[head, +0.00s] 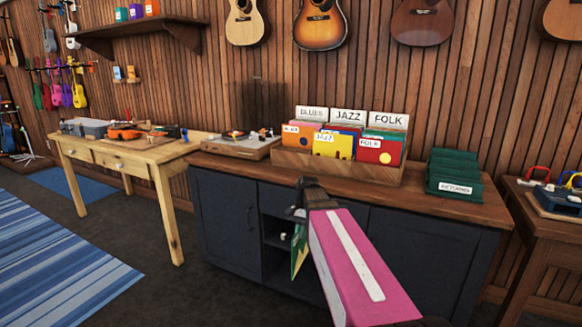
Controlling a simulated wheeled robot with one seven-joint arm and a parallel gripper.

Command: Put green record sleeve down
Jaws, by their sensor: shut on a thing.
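My gripper (295,216) is in front of the dark counter cabinet, below the countertop's front edge, and partly hidden by my pink arm. It is shut on the green record sleeve (299,246), which hangs nearly edge-on below it. The sleeve shows a narrow green face with a yellowish edge; my arm hides its right side. The sleeve is apart from the countertop, in front of the cabinet's open shelves.
On the wooden countertop (440,200) stand a turntable (240,146), a wooden record bin (345,168) with Blues, Jazz and Folk dividers, and a green Returns crate (454,187). Bare countertop shows along the front. A wooden workbench (125,160) stands left; another table (550,225) stands right.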

